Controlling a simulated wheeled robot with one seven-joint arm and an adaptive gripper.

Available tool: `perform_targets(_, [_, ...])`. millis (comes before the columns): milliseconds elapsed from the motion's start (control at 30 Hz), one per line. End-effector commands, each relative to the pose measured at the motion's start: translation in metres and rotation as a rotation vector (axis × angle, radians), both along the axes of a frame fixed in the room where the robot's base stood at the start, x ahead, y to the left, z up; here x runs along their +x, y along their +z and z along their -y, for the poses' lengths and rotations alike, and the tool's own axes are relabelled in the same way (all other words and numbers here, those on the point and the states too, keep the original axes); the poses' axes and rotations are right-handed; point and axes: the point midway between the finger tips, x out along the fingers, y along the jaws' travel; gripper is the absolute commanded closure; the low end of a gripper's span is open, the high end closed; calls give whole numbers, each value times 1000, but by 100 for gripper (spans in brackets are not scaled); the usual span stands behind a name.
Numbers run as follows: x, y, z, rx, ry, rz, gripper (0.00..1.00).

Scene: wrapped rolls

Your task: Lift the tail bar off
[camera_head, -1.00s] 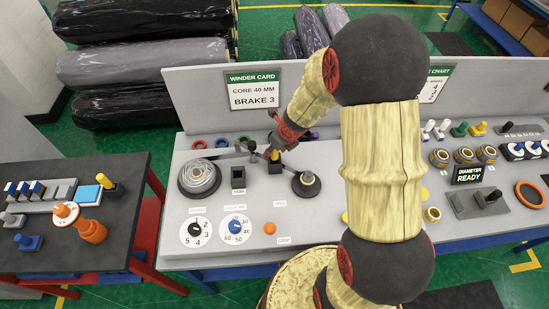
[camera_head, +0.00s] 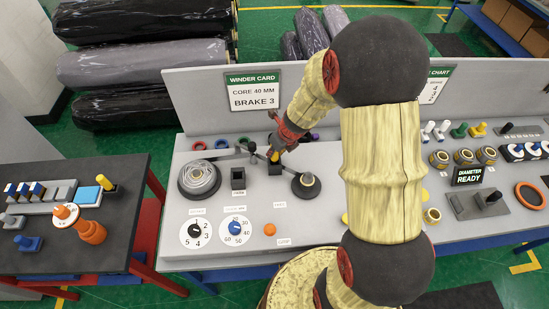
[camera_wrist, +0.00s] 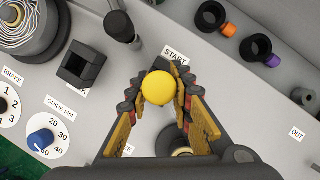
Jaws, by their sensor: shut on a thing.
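My gripper (camera_wrist: 159,100) is shut on a round yellow knob (camera_wrist: 159,88), with a finger on each side of it in the wrist view. The knob also shows small below my gripper in the head view (camera_head: 275,157). A short dark bar (camera_head: 246,149), seemingly the tail bar, lies just left of my gripper. In the wrist view a black rounded end with a thin rod (camera_wrist: 120,26) stands ahead of the fingers. My gripper hides how the bar and knob join. A wire-wound spool (camera_head: 198,178) sits left, and a dark round hub (camera_head: 306,185) right.
A black square socket (camera_head: 238,178) and two dials, a black one (camera_head: 195,230) and a blue one (camera_head: 235,226), lie left and in front. Several coloured rings line the back. The WINDER CARD sign (camera_head: 252,91) stands behind. My arm covers the panel's middle.

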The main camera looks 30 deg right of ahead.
Motion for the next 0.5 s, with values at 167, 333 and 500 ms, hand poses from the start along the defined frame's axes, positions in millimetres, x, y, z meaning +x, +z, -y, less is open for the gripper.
perform_targets(167, [0, 0, 0, 0, 0, 1, 100])
perform_targets(333, [1, 7, 0, -1, 1, 2, 100])
perform_targets(500, [1, 37, 0, -1, 0, 4, 100])
